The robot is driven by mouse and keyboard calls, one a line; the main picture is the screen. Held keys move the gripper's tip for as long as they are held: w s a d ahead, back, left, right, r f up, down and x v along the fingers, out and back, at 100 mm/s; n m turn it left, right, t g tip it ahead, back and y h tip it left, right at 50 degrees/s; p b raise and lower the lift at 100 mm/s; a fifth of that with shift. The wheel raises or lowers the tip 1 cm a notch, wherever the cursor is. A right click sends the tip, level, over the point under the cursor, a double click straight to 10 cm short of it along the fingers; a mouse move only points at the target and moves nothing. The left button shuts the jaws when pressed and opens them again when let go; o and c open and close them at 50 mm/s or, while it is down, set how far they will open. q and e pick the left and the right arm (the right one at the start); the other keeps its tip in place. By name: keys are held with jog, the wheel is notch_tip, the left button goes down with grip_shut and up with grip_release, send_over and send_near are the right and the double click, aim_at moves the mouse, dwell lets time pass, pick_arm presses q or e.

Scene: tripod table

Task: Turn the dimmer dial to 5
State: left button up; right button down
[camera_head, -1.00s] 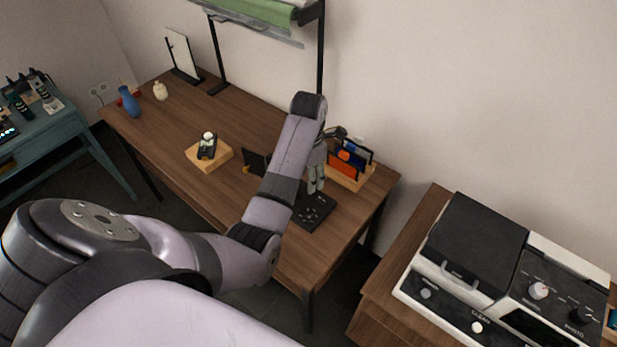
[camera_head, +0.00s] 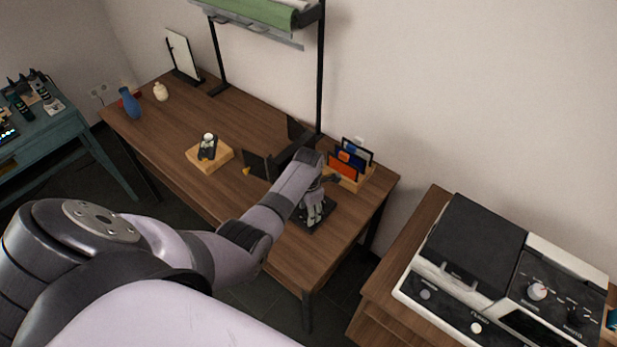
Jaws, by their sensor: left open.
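My left gripper (camera_head: 313,214) is open and points down, low over a flat black panel (camera_head: 324,226) near the right end of the wooden desk (camera_head: 240,197). Its fingers and the wrist cover much of the panel, and I cannot tell whether they touch it. No dial or number markings can be made out on the panel from here. My right gripper is not in view.
A wooden holder (camera_head: 353,184) with coloured cards stands just behind my gripper. A dark upright panel (camera_head: 257,165) and a wooden block (camera_head: 217,163) with a small device are to the left. A black and white machine with knobs (camera_head: 470,245) stands at right.

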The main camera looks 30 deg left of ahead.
pick_arm(q)
grip_shut()
dwell(0.7)
